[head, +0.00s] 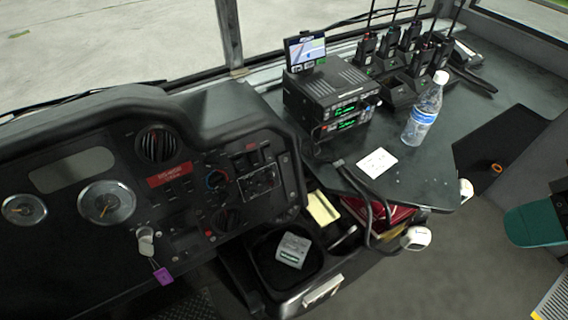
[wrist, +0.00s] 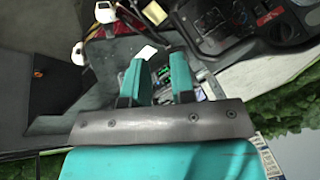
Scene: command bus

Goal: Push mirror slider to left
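The dashboard's right end carries a small black control panel with white outlines (head: 259,181), beside a round knob with a blue and red ring (head: 217,180). The mirror slider is too small to pick out for certain; it may be on this panel. The wrist view shows the dashboard upside down, with what looks like the same panel (wrist: 213,20) at upper right. My gripper (wrist: 157,66) has two teal fingers standing apart with nothing between them. It is well away from the dashboard. A teal part of mine (head: 535,224) shows at the right edge of the head view.
A desk (head: 440,170) right of the dashboard holds stacked radios (head: 328,98), several handsets, a water bottle (head: 424,110) and a white card (head: 378,163). Cables (head: 365,198) hang over its front edge. A black tray (head: 262,262) sits below the panel. A key with a purple tag (head: 162,275) hangs at the dashboard.

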